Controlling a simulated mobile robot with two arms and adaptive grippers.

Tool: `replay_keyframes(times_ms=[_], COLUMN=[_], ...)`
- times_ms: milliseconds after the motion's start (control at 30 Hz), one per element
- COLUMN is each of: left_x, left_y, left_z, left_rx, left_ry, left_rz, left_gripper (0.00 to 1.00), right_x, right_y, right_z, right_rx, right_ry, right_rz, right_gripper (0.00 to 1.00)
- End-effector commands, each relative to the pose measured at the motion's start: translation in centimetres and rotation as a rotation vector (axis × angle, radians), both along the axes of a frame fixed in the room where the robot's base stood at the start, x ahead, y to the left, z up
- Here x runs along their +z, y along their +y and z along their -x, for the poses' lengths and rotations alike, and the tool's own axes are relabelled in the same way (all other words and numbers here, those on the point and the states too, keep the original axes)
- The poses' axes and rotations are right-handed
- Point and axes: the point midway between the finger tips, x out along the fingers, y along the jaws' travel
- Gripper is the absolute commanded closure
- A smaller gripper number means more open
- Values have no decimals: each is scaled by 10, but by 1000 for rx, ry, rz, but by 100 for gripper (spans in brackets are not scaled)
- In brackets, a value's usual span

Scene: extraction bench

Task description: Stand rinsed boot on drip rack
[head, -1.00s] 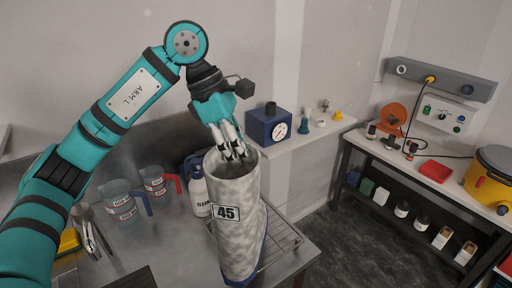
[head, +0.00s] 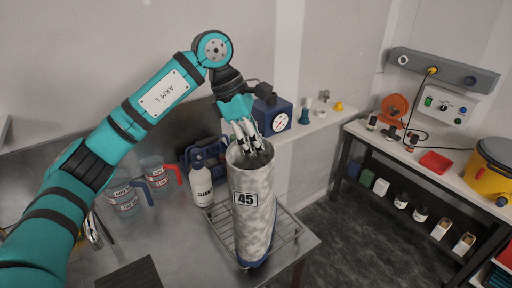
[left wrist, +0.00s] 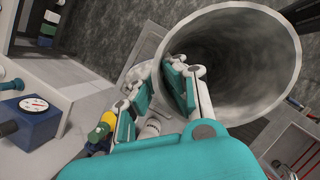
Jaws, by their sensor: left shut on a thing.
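The boot (head: 256,219) is a tall, mottled grey shaft with a label reading 45. It stands nearly upright over the wire drip rack (head: 287,236), with a dark blue lower part just visible. I cannot tell whether its sole touches the rack. My left gripper (head: 248,147) is shut on the boot's top rim from above. In the left wrist view, the open boot top (left wrist: 243,62) fills the upper right, with one finger inside the shaft and one outside. The foot is mostly hidden. My right gripper is not in view.
A white CLEAN bottle (head: 200,187) stands left of the boot, close to the rack. Two measuring jugs (head: 157,172) are farther left. A blue gauge box (head: 272,115) sits on the ledge behind. The steel bench's right edge (head: 308,243) is close to the rack.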

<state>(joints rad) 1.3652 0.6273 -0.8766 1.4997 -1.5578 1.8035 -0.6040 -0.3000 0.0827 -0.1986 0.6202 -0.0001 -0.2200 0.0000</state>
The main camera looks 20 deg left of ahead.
Motion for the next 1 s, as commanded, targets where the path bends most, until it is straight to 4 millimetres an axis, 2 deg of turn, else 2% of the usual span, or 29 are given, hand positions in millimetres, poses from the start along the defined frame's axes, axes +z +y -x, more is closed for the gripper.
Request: replay_keyframes(times_ms=[300, 333, 500, 867, 1000], left_x=[-1, -2, -1, 5, 24], left_y=[0, 0, 0, 1, 10], left_z=[0, 0, 0, 0, 0], left_rx=[0, 0, 0, 1, 2], left_ry=[-4, 0, 0, -1, -5], left_rz=[4, 1, 0, 1, 1], left_gripper=[100, 92, 71, 71, 71], right_x=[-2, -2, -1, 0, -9], right_y=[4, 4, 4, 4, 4], right_z=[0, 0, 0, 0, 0], right_rx=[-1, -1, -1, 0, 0], right_ry=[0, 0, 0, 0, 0], right_rz=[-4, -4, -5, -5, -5], right_gripper=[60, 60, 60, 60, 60])
